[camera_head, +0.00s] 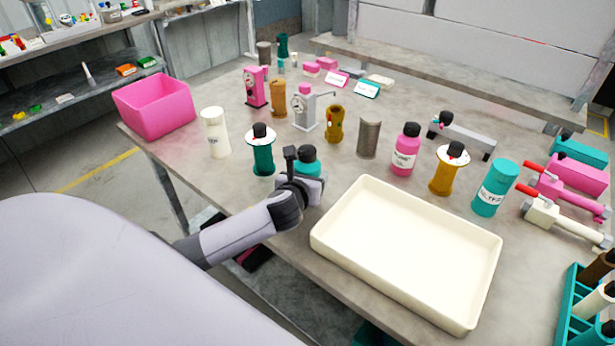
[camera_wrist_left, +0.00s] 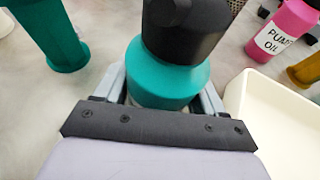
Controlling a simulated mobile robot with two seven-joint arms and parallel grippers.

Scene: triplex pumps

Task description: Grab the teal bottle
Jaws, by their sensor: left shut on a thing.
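The teal bottle (camera_head: 308,168) with a black cap stands near the front edge of the table, left of the cream tray. In the left wrist view the teal bottle (camera_wrist_left: 165,80) fills the space between the two fingers. My left gripper (camera_head: 302,180) reaches in from the left and is shut on this bottle. The left gripper also shows in the wrist view (camera_wrist_left: 165,98), with its fingers on either side of the bottle. The bottle's lower part is hidden by the gripper. My right gripper is not in view.
The cream tray (camera_head: 340,252) lies close on the right. A teal flanged piece (camera_head: 263,158) with a black knob stands just behind left. A pink bottle (camera_head: 405,155), an orange flanged piece (camera_head: 442,178) and a teal canister (camera_head: 490,195) stand behind the tray. A pink bin (camera_head: 155,112) is at left.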

